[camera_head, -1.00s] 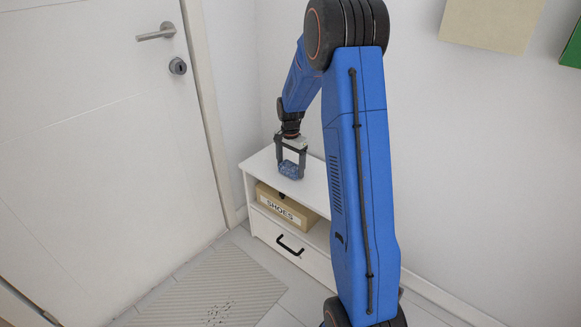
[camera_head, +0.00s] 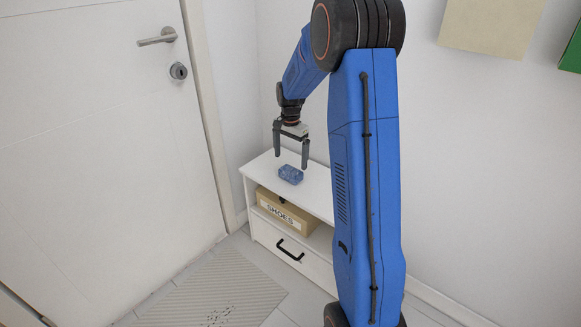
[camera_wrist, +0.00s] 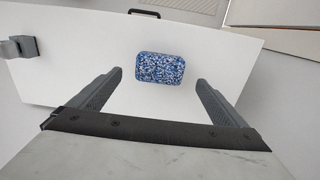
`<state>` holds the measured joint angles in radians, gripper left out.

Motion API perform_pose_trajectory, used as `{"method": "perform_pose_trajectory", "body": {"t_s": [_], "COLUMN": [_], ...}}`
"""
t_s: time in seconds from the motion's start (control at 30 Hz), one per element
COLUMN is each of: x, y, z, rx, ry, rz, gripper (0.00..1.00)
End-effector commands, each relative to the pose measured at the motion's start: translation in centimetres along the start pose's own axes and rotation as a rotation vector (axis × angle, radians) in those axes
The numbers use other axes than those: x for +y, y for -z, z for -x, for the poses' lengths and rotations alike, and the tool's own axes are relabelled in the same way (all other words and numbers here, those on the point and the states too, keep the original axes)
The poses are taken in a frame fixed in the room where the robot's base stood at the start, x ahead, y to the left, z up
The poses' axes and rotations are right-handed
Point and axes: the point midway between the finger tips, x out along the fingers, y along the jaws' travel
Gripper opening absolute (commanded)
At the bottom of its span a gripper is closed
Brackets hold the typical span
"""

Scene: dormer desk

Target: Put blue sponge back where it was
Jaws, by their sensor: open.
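The blue sponge (camera_head: 290,174), speckled with white, lies flat on the white top of the small cabinet (camera_head: 318,194). It also shows in the wrist view (camera_wrist: 160,68), on the white surface ahead of the fingertips. My gripper (camera_head: 291,160) is open and empty above the sponge, clear of it. In the wrist view its two fingers (camera_wrist: 158,82) stand wide apart, one on each side of the sponge's width.
A box marked "SHOES" (camera_head: 286,212) sits in the cabinet's open shelf, above a drawer with a black handle (camera_head: 290,249). A grey object (camera_wrist: 18,47) is at the left in the wrist view. A door (camera_head: 95,140) and a floor mat (camera_head: 215,290) are at the left.

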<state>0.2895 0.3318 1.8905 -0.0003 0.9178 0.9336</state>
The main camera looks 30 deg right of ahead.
Motion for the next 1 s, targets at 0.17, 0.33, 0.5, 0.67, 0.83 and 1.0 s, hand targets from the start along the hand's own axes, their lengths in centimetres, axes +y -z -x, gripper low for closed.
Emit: {"method": "perform_pose_trajectory", "body": {"t_s": [0.17, 0.33, 0.5, 0.67, 0.83, 1.0], "x": [0.0, 0.0, 0.3, 1.7, 3.9, 6.4], "y": [0.0, 0.0, -0.7, -3.1, -6.5, -9.9], "z": [3.0, 4.5, 5.7, 8.0, 10.8, 13.1], "rx": [0.001, 0.0, 0.004, 0.021, 0.046, 0.073], "ry": [0.002, 0.001, 0.005, 0.027, 0.056, 0.083], "rz": [0.0, 0.0, 0.019, 0.095, 0.205, 0.315], "gripper": [0.96, 0.96, 0.96, 0.96, 0.96, 0.96]}}
